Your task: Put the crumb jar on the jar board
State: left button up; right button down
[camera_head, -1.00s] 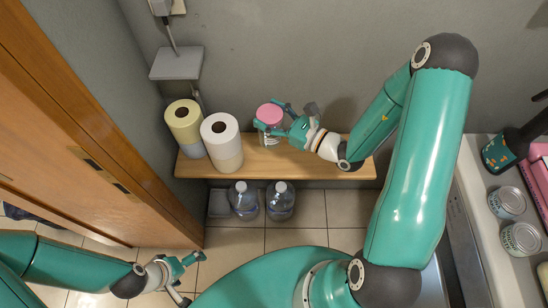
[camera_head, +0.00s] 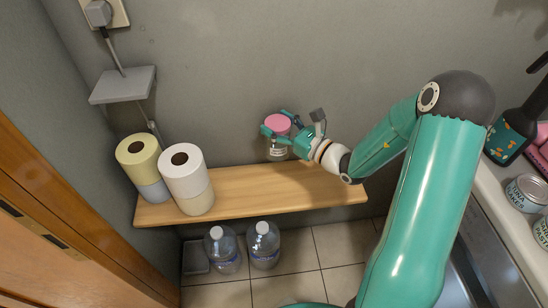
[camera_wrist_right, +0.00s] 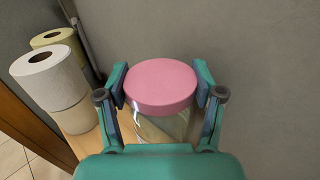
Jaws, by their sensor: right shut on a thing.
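The crumb jar (camera_head: 277,150) is a clear jar with a pink lid. My right gripper (camera_head: 276,132) is shut on it, one finger on each side just below the lid. In the right wrist view the lid (camera_wrist_right: 160,86) faces the camera between the two fingers. The jar is upright and appears held just above the back of a light wooden board (camera_head: 245,190) along the wall. The jar's base is partly hidden by fingers in the wrist view. My left gripper is out of view.
A white paper roll (camera_head: 187,180) and a yellow one (camera_head: 140,160) stand on the board's left end. A small grey wall shelf (camera_head: 123,85) is above them. Water bottles (camera_head: 224,250) stand on the floor below. The board's right part is clear. Cans (camera_head: 525,193) are at the right.

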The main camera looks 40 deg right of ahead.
aim_at(285, 157)
notch_tip(285, 157, down, 10)
jog(key=shift+f+b, duration=0.2)
jog(key=shift+b, duration=0.8)
jog(key=shift+f, duration=0.1)
jog(key=shift+c, duration=0.8)
grip_release()
